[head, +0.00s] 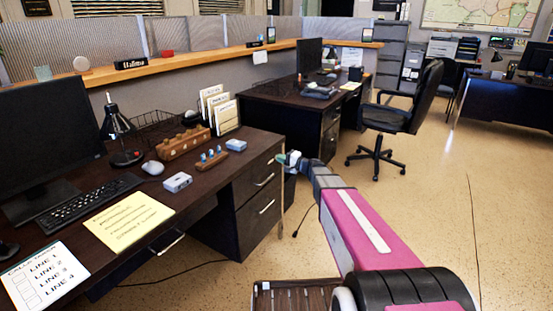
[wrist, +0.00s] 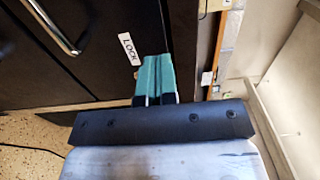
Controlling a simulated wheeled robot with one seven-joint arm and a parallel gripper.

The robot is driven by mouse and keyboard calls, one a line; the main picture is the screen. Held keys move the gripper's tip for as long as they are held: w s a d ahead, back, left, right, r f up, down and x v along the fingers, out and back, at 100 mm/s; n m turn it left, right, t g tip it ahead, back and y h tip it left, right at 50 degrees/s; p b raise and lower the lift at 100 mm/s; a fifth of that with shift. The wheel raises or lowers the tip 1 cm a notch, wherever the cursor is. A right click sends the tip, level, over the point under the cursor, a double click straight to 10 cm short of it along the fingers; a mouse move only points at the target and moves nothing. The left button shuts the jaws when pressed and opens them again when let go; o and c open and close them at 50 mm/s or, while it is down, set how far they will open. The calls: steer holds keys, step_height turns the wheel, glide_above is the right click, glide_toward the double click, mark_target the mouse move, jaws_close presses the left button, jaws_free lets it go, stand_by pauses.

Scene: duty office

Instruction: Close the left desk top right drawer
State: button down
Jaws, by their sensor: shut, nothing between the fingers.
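The left desk (head: 210,185) has a right pedestal with a top right drawer (head: 250,182) and a bar handle. A lower drawer (head: 255,222) sits beneath it. The top drawer looks close to flush; I cannot tell whether a small gap is left. My gripper (head: 286,159) is at the upper right end of the top drawer's front. In the wrist view its teal fingers (wrist: 151,76) are together and empty, with tips at or very near the dark front, beside a white LOCK label (wrist: 129,48). A metal handle (wrist: 55,28) is at upper left.
The left desk top holds a monitor (head: 45,140), keyboard (head: 80,204), lamp (head: 120,130), yellow pad (head: 129,221) and wooden organizer (head: 184,143). A second desk (head: 285,97) and black office chair (head: 397,115) stand behind. Floor (head: 440,210) to the right is clear.

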steer(key=v, duration=1)
steer(key=s+a+f+n+g+h, duration=0.25)
steer(key=s+f+g, duration=0.2)
steer(key=s, duration=0.35)
steer(key=s+a+f+n+g+h, duration=0.1)
steer(key=s+f+n+g+h, duration=0.15)
steer(key=s+f+h, duration=0.35)
steer(key=s+d+f+n+g+h, duration=0.1)
steer(key=s+d+g+h, duration=0.2)
steer(key=s, duration=0.9)
steer(key=d+h, duration=0.3)
steer(key=d, duration=0.1)
steer(key=shift+s+d+f+n, duration=0.25)
steer(key=shift+f+n, duration=0.1)
steer(key=shift+n, duration=0.05)
steer(key=shift+h, duration=0.25)
